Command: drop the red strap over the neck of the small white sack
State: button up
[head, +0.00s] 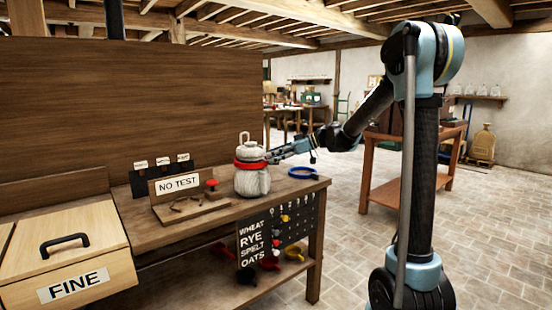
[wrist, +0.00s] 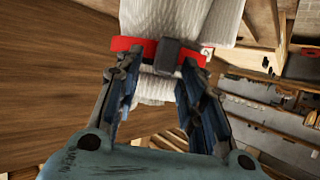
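The small white sack (head: 252,184) stands upright near the right end of the bench. The red strap (head: 250,166) lies around it below its tied top, looking roughly level; the far side is hidden. In the wrist view the strap (wrist: 130,44) crosses the white cloth (wrist: 170,18), with a dark buckle (wrist: 172,54) facing me. My gripper (head: 270,157) reaches in from the right at strap height. In the wrist view its fingers (wrist: 160,72) are apart, one each side of the buckle, with a gap beside it. I cannot tell whether the fingertips touch the strap.
A blue ring (head: 303,172) lies on the bench right of the sack. A wooden tray with a red knob and a NO TEST sign (head: 177,183) stands to the left. A drawer box marked FINE (head: 70,262) is at front left. A tall wooden panel (head: 130,95) stands behind.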

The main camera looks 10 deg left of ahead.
jog(key=v, duration=1.2)
jog(key=shift+f, duration=0.15)
dwell(0.4)
jog(key=s+d+f+m+h, duration=0.4)
jog(key=s+d+f+m, duration=0.2)
jog(key=s, duration=0.5)
jog(key=s+d+f+m+t+h, duration=0.1)
jog(key=s+d+f+m+h, duration=0.4)
jog(key=s+d+f, duration=0.6)
jog(key=s+d+f+m+t+h, duration=0.1)
jog(key=s+d+f+m+h, duration=0.3)
jog(key=s+d+f+m, duration=0.3)
jog(key=s+d+f, duration=0.1)
jog(key=s+d, duration=0.2)
jog(key=s, duration=0.3)
jog(key=shift+d+f, duration=0.3)
jog(key=shift+d, duration=0.1)
